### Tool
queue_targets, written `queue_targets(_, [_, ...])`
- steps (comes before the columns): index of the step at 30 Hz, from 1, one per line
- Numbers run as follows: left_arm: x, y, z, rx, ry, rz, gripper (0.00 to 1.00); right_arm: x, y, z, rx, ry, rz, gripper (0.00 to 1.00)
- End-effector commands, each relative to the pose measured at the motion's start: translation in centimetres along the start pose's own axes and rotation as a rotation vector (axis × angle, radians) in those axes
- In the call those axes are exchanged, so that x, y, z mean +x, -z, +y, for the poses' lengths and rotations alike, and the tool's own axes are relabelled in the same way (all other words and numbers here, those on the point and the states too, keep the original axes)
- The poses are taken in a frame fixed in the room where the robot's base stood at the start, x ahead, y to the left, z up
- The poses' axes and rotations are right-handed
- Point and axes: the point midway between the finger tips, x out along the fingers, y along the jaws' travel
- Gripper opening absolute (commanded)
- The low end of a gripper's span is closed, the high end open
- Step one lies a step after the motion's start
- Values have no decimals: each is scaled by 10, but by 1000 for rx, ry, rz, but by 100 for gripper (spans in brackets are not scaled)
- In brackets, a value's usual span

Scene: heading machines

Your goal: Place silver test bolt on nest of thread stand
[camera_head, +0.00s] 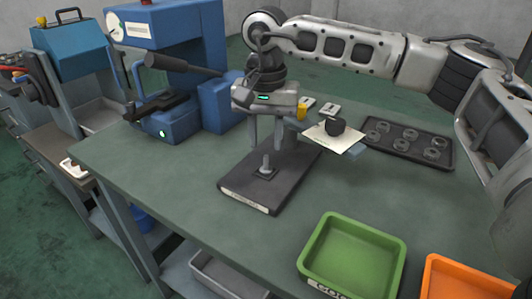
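The thread stand (233,189) is a dark flat plate with a white label on its front edge, lying on the green bench. The silver test bolt (266,162) appears as a small silver upright piece on the small square nest (265,173) of the stand. My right gripper (265,140) points down above the nest, its two fingers apart on either side of the bolt's upper end. I see a gap between the fingers and the bolt; whether either touches it is too small to tell. My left gripper is out of view.
A blue machine (181,65) stands at the back left. Green (352,256) and orange (462,277) bins sit at the front right. The bench left of the stand is clear.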

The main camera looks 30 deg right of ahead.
Motion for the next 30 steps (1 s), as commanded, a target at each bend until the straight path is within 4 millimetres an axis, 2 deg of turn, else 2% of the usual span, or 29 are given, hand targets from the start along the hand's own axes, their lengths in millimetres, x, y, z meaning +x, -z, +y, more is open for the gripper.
queue_targets(1, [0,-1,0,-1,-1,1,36,-12,1,-1,0,3,3,32])
queue_targets(6, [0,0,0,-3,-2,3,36,-45,0,-1,1,3,2,32])
queue_targets(12, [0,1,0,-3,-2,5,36,-65,0,-1,0,1,0,32])
queue_targets(30, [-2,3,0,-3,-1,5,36,-71,0,0,0,0,0,32])
